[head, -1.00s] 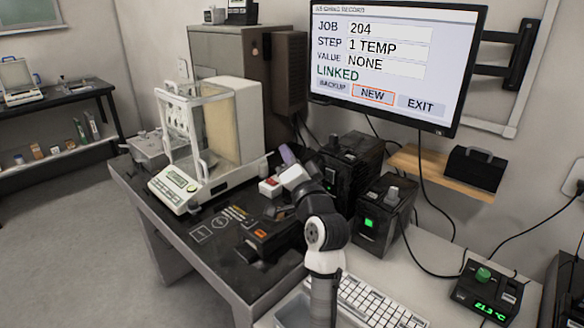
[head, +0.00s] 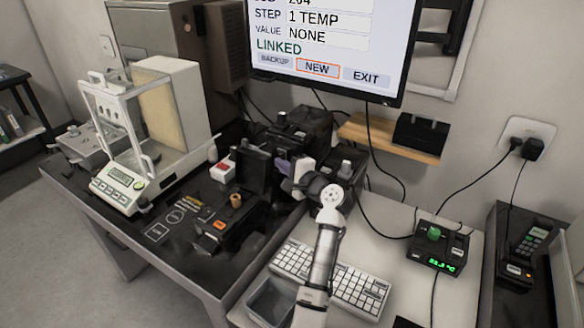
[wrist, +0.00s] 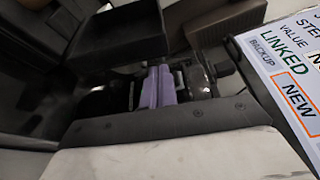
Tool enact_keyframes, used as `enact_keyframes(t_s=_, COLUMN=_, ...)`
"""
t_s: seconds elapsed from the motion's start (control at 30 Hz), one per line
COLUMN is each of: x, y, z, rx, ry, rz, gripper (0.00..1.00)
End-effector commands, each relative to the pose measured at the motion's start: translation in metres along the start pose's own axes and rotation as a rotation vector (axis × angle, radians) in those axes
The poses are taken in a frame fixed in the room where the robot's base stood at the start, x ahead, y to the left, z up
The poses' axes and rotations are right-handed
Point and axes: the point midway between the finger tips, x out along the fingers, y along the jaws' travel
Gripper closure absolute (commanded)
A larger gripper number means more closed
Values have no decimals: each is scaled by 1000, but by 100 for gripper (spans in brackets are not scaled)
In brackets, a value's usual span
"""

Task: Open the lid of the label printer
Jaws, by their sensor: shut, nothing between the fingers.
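The label printer (head: 222,226) is a low black unit with an orange button at the front of the dark work surface. A brown roll (head: 236,201) shows in its open top. Its black lid (head: 252,170) appears raised, standing roughly upright at the back of the printer. My gripper (head: 283,168), with purple fingers, is just right of the raised lid; I cannot tell whether it touches it. In the wrist view the purple fingers (wrist: 155,86) are together and empty. A black slab lies beyond them there; I cannot tell whether it is the lid.
A glass-sided balance (head: 122,180) stands left of the printer, with a small red and white item (head: 222,171) between. Black boxes (head: 301,128) stand behind my gripper. A keyboard (head: 335,280) and a grey tray (head: 268,302) lie in front. A monitor (head: 330,45) hangs above.

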Motion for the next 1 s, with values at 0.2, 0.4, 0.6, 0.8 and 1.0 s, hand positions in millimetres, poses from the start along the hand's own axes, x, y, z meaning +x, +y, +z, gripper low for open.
enact_keyframes(t_s=0.2, x=16, y=0, z=0, rx=0, ry=1, rz=0, gripper=100)
enact_keyframes(t_s=0.4, x=17, y=0, z=0, rx=-2, ry=1, rz=0, gripper=100)
enact_keyframes(t_s=0.6, x=16, y=2, z=1, rx=-17, ry=1, rz=-5, gripper=100)
enact_keyframes(t_s=0.8, x=12, y=3, z=14, rx=-143, ry=-1, rz=-49, gripper=100)
enact_keyframes(t_s=1.0, x=6, y=-8, z=30, rx=-232, ry=0, rz=-81, gripper=100)
